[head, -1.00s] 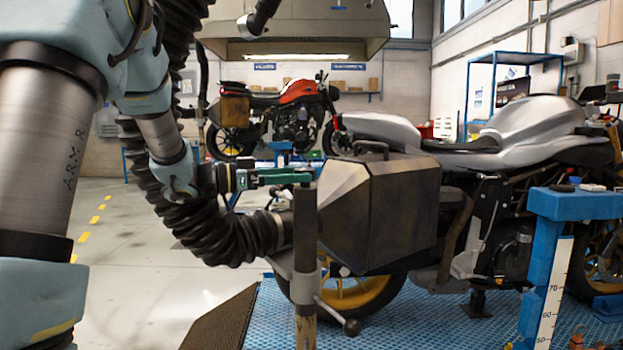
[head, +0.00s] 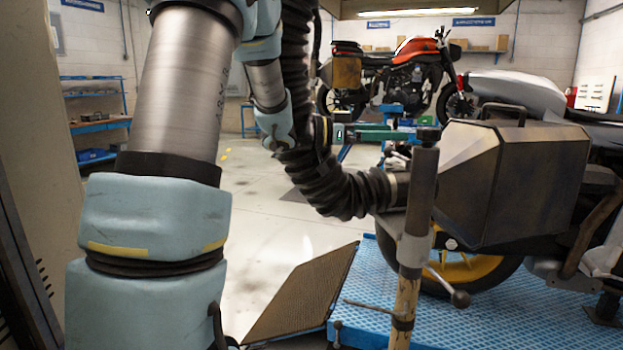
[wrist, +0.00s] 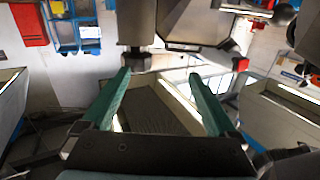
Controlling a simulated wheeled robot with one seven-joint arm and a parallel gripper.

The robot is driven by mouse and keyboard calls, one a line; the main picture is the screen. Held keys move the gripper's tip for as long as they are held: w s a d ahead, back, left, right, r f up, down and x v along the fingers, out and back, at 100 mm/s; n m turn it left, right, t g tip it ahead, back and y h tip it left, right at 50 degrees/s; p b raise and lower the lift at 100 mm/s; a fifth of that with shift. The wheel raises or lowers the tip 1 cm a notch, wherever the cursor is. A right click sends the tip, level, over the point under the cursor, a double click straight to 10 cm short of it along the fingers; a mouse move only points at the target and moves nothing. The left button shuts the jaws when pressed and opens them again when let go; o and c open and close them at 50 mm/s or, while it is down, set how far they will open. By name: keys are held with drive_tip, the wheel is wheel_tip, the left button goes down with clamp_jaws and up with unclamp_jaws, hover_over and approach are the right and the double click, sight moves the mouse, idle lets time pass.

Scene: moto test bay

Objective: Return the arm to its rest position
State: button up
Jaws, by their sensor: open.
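My arm (head: 180,90) fills the left of the head view, with a black ribbed hose (head: 345,190) running beside it. My gripper (head: 412,133) is in the middle of the head view, with green fingers pointing right, left of the dark metal side case (head: 510,185) on the silver motorcycle. The gap between fingers and case is hard to judge. In the wrist view my gripper (wrist: 160,75) has its two green fingers spread wide, with nothing held between them. No marker shows the arm's rest position.
An upright post (head: 415,230) with a clamp handle stands in front of the case. The blue lift platform (head: 470,318) and a dark ramp (head: 305,295) lie below. An orange motorcycle (head: 415,65) stands behind. Grey floor (head: 260,205) is open in the middle. A cabinet edge is at left.

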drive_tip(key=w+a+f+n+t+y+p, duration=0.2)
drive_tip(key=w+a+f+n+t+y, duration=0.1)
drive_tip(key=w+a+n+t+y, duration=0.55)
drive_tip(key=a+f+n+t+y, duration=0.25)
drive_tip(key=a+f+y, duration=0.2)
drive_tip(key=a, duration=0.35)
drive_tip(key=s+a+f+n+g+y+p, duration=0.1)
drive_tip(key=s+a+f+n+g+y, duration=0.25)
drive_tip(key=s+a+f, duration=0.35)
drive_tip(key=s+a+f+n+g, duration=0.1)
drive_tip(key=s+a+f+g, duration=0.1)
drive_tip(key=s, duration=0.6)
drive_tip(key=s+a+f+n+g+y+p, duration=0.1)
drive_tip(key=s+g, duration=0.3)
drive_tip(key=s, duration=0.4)
drive_tip(key=shift+a+f, duration=0.8)
drive_tip(key=shift+w+g, duration=0.1)
drive_tip(key=shift+g, duration=0.15)
